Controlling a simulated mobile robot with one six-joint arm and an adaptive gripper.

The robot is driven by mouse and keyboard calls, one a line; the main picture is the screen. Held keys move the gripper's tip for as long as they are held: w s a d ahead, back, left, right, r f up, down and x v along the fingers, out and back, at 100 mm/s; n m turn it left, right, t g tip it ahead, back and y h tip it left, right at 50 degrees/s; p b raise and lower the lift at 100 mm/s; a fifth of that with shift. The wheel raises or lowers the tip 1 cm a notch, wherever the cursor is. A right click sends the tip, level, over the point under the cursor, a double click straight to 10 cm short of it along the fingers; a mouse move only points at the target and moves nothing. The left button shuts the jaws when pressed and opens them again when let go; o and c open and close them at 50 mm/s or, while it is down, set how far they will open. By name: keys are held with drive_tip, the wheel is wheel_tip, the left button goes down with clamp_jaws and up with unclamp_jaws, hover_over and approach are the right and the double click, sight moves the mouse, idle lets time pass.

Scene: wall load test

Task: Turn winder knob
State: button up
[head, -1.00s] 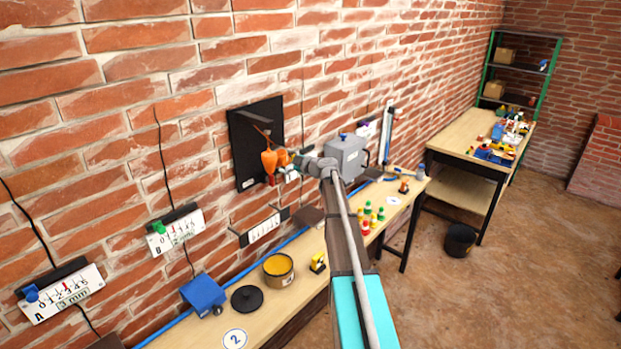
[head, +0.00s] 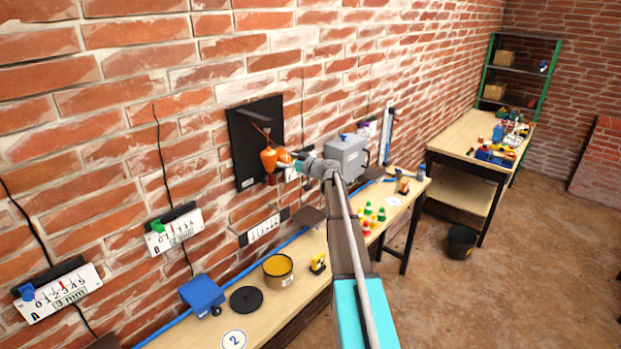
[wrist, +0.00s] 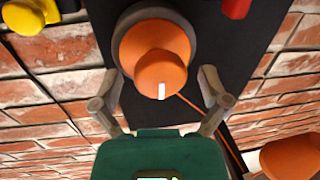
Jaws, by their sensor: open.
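The winder knob (wrist: 160,72) is orange with a white mark on its lower edge and sits on a round orange-and-grey base on a black panel. In the head view, the knob (head: 283,155) shows at the right side of the black panel (head: 245,130), partly behind my gripper. My gripper (wrist: 160,85) is open, with one finger on each side of the knob in the wrist view. Gaps show between the fingers and the knob, and I see no contact. An orange cord passes below right of the knob, and an orange hanging body (wrist: 290,160) is at the lower right.
A red part (wrist: 236,8) and a yellow knob (wrist: 25,15) are near the top of the wrist view. A grey box (head: 347,152) stands right of my wrist. The bench below holds a yellow-filled tin (head: 278,268) and small coloured pieces.

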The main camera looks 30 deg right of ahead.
drive_tip(key=m+b, duration=0.1)
drive_tip(key=m, duration=0.4)
drive_tip(key=shift+f+t, duration=0.1)
drive_tip(key=shift+t, duration=0.2)
drive_tip(key=m+b, duration=0.1)
drive_tip(key=m, duration=0.3)
drive_tip(key=shift+m+t, duration=0.3)
drive_tip(key=shift+t, duration=0.1)
drive_tip(key=m+b, duration=0.1)
drive_tip(key=m, duration=0.4)
drive_tip(key=shift+t, duration=0.4)
drive_tip(key=m+h, duration=0.1)
drive_tip(key=m, duration=0.4)
drive_tip(key=shift+m, duration=0.4)
drive_tip(key=m+h, duration=0.1)
drive_tip(key=m, duration=0.4)
drive_tip(key=shift+f+t, duration=0.1)
drive_tip(key=shift+t, duration=0.3)
drive_tip(key=m+h, duration=0.1)
drive_tip(key=m, duration=0.4)
drive_tip(key=shift+m, duration=0.4)
drive_tip(key=shift+m+h+p, duration=0.5)
drive_tip(key=shift+m+p, duration=0.05)
drive_tip(key=shift+m, duration=1.85)
drive_tip(key=shift+a+m+g+p, duration=0.1)
drive_tip(key=shift+m+g+p, duration=0.45)
drive_tip(key=shift+m, duration=1.95)
drive_tip(key=shift+s, duration=0.25)
drive_tip(key=v, duration=1.3)
drive_tip(key=shift+s, duration=0.25)
